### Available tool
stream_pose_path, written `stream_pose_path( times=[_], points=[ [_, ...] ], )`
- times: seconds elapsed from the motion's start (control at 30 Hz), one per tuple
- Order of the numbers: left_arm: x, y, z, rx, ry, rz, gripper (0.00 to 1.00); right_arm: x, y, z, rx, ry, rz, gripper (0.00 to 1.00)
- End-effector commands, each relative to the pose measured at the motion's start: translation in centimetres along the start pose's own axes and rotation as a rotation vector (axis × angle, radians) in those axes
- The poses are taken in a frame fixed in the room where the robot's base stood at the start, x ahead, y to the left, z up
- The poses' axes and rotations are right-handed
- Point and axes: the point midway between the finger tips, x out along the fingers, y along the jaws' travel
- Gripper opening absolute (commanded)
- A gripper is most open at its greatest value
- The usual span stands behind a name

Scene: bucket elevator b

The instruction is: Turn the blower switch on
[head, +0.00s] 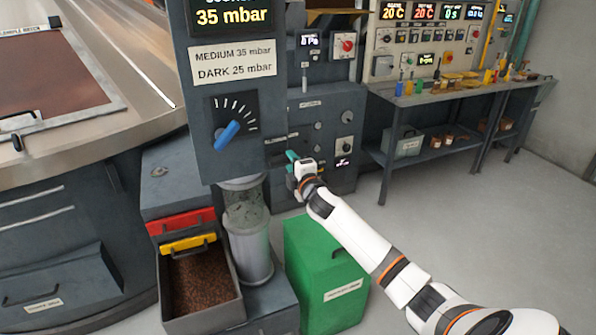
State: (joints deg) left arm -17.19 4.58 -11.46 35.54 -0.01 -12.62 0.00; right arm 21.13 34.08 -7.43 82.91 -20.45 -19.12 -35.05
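My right gripper (294,167) reaches in from the lower right, at the right edge of the grey panel with the blue-handled dial. A small teal piece shows at its tip; I cannot tell whether it is a finger or part of a switch. A small dark plate (281,140) sits just above the gripper, its lettering too small to read. I cannot pick out the blower switch for certain; the gripper covers part of this area. Whether the fingers are open or shut does not show. My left gripper is out of view.
The blue dial (227,135) sits under a 35 mbar display (233,17). A glass cylinder (246,215) stands below, beside a bean-filled bin (240,295) and a green box (322,270). A workbench (450,95) stands at the back right. The floor at right is clear.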

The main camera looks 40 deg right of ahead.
Motion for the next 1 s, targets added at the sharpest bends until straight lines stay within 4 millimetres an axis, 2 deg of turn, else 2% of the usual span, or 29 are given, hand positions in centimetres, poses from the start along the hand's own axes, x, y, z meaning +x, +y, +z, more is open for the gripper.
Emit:
stream_pose_path(
  times=[0.17,0.4,0.6,0.8,1.0],
  points=[
    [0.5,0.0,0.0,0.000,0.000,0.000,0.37,-2.3,0.3,0.0,-0.002,-0.002,0.001,0.36],
    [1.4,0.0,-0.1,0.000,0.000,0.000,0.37,-7.1,0.4,0.0,-0.002,-0.002,0.003,0.36],
    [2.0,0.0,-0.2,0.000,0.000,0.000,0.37,-10.3,0.3,0.0,0.000,0.000,0.002,0.36],
    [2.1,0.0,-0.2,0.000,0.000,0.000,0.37,-11.6,0.1,0.0,0.001,0.000,0.001,0.36],
    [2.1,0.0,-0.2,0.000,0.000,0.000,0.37,-11.7,0.0,-0.1,0.001,0.001,0.000,0.36]
  ],
)
